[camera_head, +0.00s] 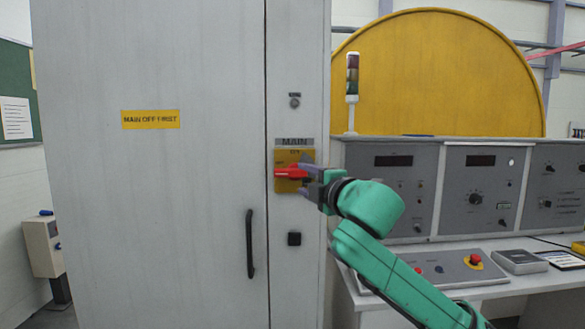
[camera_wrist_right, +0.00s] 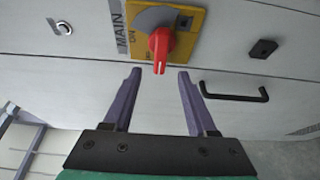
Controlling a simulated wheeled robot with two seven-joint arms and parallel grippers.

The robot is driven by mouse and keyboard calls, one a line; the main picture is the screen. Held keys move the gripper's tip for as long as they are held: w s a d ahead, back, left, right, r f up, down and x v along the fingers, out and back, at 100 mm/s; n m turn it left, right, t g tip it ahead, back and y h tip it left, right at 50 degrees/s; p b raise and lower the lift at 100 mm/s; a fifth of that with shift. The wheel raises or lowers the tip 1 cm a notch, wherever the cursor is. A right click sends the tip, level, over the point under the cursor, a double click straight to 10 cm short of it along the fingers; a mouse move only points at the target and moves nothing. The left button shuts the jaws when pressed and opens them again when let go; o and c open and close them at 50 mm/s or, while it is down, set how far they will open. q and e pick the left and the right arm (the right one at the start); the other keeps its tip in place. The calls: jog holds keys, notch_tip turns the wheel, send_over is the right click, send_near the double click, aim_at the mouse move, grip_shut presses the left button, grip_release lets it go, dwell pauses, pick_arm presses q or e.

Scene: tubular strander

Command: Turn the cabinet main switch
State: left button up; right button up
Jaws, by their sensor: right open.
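The main switch is a red handle (camera_head: 288,173) on a yellow plate (camera_head: 306,156) under a MAIN label on the grey cabinet (camera_head: 200,60). In the head view the handle lies about level, pointing left. My right gripper (camera_head: 305,172) is at the switch from the right. In the right wrist view, my right gripper (camera_wrist_right: 157,75) is open, its two purple fingers apart, with the red handle (camera_wrist_right: 160,50) between and just beyond the fingertips. The handle does not look gripped. My left gripper is not in view.
A black door handle (camera_head: 250,244) is on the cabinet door below left of the switch. A small black square part (camera_head: 294,239) is below the switch, and a round lock (camera_head: 294,101) above. A control console (camera_head: 440,180) stands at the right.

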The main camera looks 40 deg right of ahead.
aim_at(292, 174)
jog(key=p+x, duration=0.1)
jog(key=x, duration=0.1)
jog(key=p+x, duration=0.1)
jog(key=x, duration=0.1)
jog(key=p+x, duration=0.2)
jog(key=shift+w+d+r, duration=0.1)
jog(key=shift+d+r, duration=0.15)
jog(key=shift+d, duration=0.1)
jog(key=shift+w+f, duration=0.25)
jog(key=shift+w, duration=0.1)
jog(key=shift+f, duration=0.1)
grip_shut()
